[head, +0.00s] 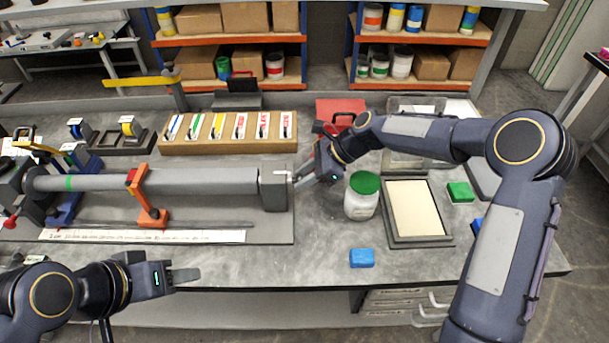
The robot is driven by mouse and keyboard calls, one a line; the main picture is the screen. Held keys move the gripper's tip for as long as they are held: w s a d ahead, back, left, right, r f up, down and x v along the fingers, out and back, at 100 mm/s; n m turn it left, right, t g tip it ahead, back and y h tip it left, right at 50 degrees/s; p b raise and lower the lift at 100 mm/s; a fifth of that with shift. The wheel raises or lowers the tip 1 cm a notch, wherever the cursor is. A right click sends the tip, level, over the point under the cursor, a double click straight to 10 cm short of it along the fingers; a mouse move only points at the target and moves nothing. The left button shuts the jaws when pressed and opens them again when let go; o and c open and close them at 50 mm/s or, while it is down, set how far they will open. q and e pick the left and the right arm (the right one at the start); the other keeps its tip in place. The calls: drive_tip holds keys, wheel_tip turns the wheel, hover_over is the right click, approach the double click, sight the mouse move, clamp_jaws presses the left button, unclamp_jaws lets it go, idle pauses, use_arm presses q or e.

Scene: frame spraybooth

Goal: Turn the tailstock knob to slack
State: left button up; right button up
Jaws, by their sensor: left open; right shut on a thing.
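The grey tailstock block (274,188) stands at the right end of the long grey tube (205,181), which lies level across the bench fixture. A small pale tailstock knob (288,176) juts from the block's right side. My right gripper (296,179) is at that knob, reaching in from the right, shut on it; its fingers partly hide it, so the knob's turn position cannot be read. My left gripper (186,275) is open and empty, low over the bench's front edge, well apart from the tube.
A white jar with green lid (361,204) stands close right of my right gripper. Beyond it lies a framed tray (420,240). A blue block (362,258) sits near the front edge. An orange clamp (148,200) crosses the tube. A wooden rack (180,147) stands behind.

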drive_tip(key=shift+f+t+b, duration=0.2)
drive_tip(key=shift+t+b, duration=0.2)
drive_tip(key=shift+b, duration=0.55)
drive_tip(key=shift+c, duration=0.3)
drive_tip(key=n+t+b, duration=0.1)
drive_tip(key=t+b, duration=0.1)
drive_tip(key=b, duration=0.3)
drive_tip(key=n+t+b, duration=0.2)
drive_tip(key=b, duration=0.4)
drive_tip(key=shift+s+t+y, duration=0.3)
drive_tip(key=shift+s+t, duration=0.1)
drive_tip(key=shift+r, duration=0.1)
drive_tip(key=o, duration=1)
drive_tip(key=shift+c, duration=0.2)
drive_tip(key=shift+d, duration=0.1)
drive_tip(key=v, duration=0.7)
drive_tip(key=shift+d+r+b, duration=0.2)
drive_tip(key=shift+r+b, duration=0.05)
drive_tip(key=shift+b, duration=0.05)
drive_tip(key=shift+s, duration=0.15)
